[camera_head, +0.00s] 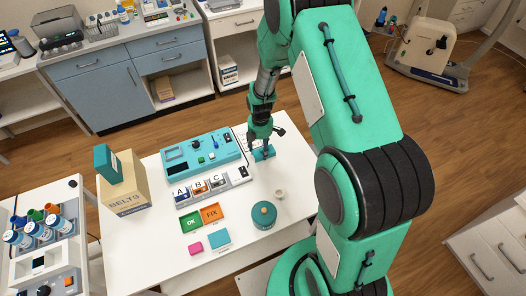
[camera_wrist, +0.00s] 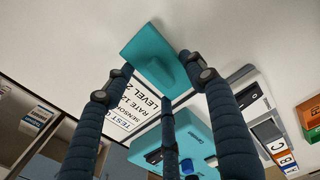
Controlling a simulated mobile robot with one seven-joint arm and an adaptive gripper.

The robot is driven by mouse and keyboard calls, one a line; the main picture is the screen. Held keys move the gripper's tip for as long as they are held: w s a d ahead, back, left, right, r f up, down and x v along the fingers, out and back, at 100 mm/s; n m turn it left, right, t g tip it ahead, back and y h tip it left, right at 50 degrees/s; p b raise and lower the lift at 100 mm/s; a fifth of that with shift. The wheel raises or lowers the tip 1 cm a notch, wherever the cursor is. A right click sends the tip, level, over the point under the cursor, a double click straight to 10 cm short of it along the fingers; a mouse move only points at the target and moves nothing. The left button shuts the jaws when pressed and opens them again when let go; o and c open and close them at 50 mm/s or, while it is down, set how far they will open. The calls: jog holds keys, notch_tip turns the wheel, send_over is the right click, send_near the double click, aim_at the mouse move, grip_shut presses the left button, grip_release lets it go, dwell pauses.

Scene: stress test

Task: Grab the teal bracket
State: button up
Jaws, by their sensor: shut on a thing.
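The teal bracket (camera_wrist: 150,50) shows in the wrist view as a flat plate with a raised rib, between the tips of my dark blue fingers. My gripper (camera_wrist: 160,75) is shut on it. In the head view my gripper (camera_head: 262,143) points down over the back right of the white table, with the bracket (camera_head: 264,154) at its fingertips. I cannot tell whether the bracket touches the table. The fingers hide part of it.
A teal panel device (camera_head: 203,156) and an A-B-C button strip (camera_head: 215,186) stand left of my gripper. A printed card (camera_wrist: 125,115) lies close by. A round teal tin (camera_head: 264,214), a small pale cup (camera_head: 279,194) and a BELTS box (camera_head: 123,190) also stand on the table.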

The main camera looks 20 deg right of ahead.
aim_at(261, 149)
jog(key=shift+r, duration=0.1)
jog(key=shift+r, duration=0.55)
jog(key=shift+s+a+r+p, duration=0.15)
jog(key=shift+s+r, duration=0.1)
jog(key=shift+r, duration=0.4)
jog(key=shift+s+d+r+p, duration=0.1)
jog(key=shift+s+r+p, duration=0.1)
jog(key=shift+r, duration=0.4)
jog(key=s, duration=0.5)
jog(key=s+a, duration=0.1)
jog(key=s, duration=0.4)
jog(key=s+a+r, duration=0.1)
jog(key=s, duration=0.4)
jog(key=shift+r+p, duration=0.1)
jog(key=shift+p, duration=0.3)
jog(key=shift+d, duration=0.1)
